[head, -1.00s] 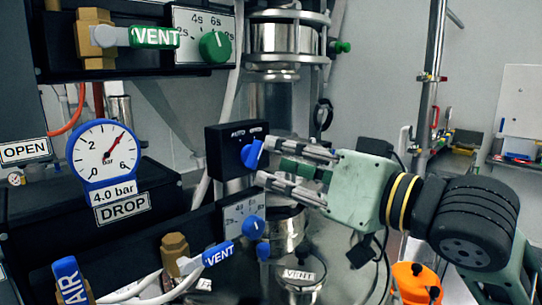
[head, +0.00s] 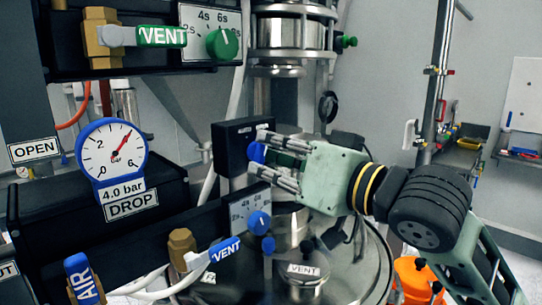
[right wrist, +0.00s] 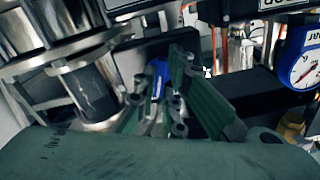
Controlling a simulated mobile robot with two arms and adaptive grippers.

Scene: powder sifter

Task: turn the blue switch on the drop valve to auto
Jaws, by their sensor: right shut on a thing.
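The blue switch (head: 256,152) sits on the front of a small black box (head: 231,133) in the middle of the head view. Most of the switch and the labels above it are hidden by my fingers, so I cannot tell which label it points to. My right gripper (head: 261,150) reaches in from the right and is shut on the blue switch, with one finger above it and one below. The switch also shows as a blue patch between the fingers in the right wrist view (right wrist: 158,76). My left gripper is not in view.
A gauge marked DROP (head: 111,153) stands at the left. A steel column and vessel stand close behind my gripper. An orange object (head: 412,276) is at the lower right.

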